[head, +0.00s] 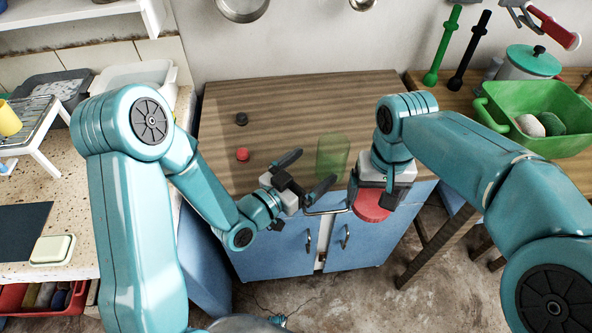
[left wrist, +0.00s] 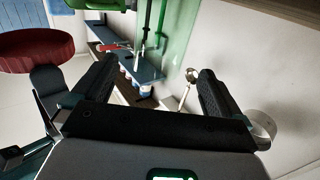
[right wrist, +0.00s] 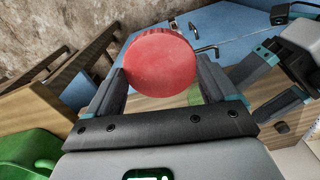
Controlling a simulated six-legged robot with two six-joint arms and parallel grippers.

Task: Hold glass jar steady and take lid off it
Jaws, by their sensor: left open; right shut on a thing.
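The green see-through glass jar (head: 332,157) stands upright on the wooden worktop near its front edge, with its top uncovered. It also shows as a green tint in the left wrist view (left wrist: 178,38). My left gripper (head: 307,172) is open just left of the jar, its fingers spread and pointing towards it; no contact is visible. The red round lid (head: 371,206) is apart from the jar, to its right, in front of the worktop edge. My right gripper (right wrist: 162,76) is shut on the lid (right wrist: 160,62), which sits between its fingers.
A black round piece (head: 241,118) and a small red one (head: 242,154) lie on the worktop (head: 290,100), left of the jar. Blue cabinet doors (head: 275,250) are below. A green basin (head: 540,105) stands on the right table. The worktop behind the jar is clear.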

